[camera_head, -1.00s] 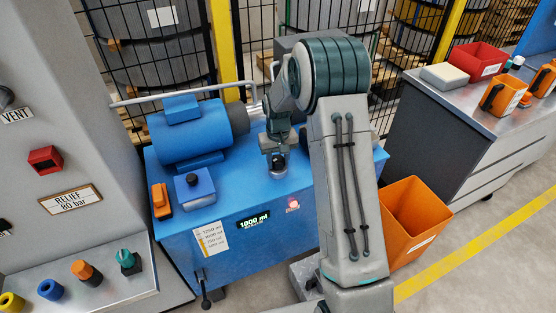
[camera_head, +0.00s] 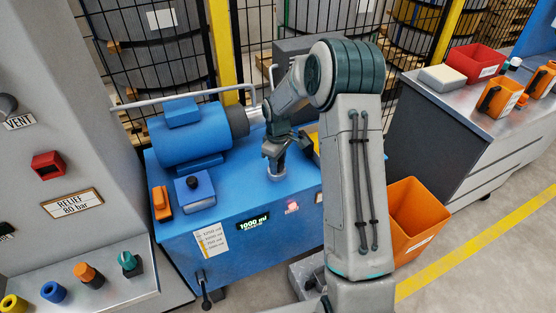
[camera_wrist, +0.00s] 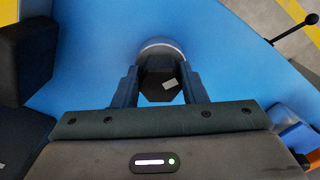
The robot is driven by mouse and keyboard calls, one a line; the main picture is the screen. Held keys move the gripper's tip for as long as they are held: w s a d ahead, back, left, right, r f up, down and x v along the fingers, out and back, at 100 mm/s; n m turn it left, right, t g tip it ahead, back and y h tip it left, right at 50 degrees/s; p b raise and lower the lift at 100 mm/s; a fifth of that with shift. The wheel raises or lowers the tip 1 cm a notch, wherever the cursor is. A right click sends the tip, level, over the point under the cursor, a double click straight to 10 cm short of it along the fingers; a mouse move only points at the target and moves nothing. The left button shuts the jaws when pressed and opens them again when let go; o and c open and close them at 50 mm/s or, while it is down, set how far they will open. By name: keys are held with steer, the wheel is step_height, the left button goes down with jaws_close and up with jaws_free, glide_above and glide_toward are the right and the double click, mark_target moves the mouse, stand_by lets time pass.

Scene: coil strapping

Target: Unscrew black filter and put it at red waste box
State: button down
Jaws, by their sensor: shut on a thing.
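The black filter (camera_wrist: 160,80) shows in the wrist view as a dark faceted body with a small pale label. It stands between the two fingers of my gripper (camera_wrist: 160,92), which is shut on it. A silver round collar (camera_wrist: 160,47) shows just beyond it on the blue top. In the head view my gripper (camera_head: 275,157) points down over the blue unit's top, and the collar shows below it; the filter is mostly hidden there. I cannot tell whether the filter is still threaded in. A red box (camera_head: 475,62) stands on the bench at the right.
The blue motor (camera_head: 187,132) and a small blue box with a black knob (camera_head: 194,187) are left of my gripper. A grey pipe (camera_head: 180,95) runs behind. An orange bin (camera_head: 412,222) stands on the floor at right. Orange containers (camera_head: 500,96) share the bench (camera_head: 455,115).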

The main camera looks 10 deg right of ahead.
steer(key=shift+n, duration=0.5)
steer(key=shift+n+p, duration=0.4)
steer(key=shift+n, duration=0.7)
steer(key=c, duration=0.8)
jaws_free()
steer(key=shift+r+p, duration=1.25)
steer(key=shift+r, duration=0.55)
steer(key=shift+f, duration=0.1)
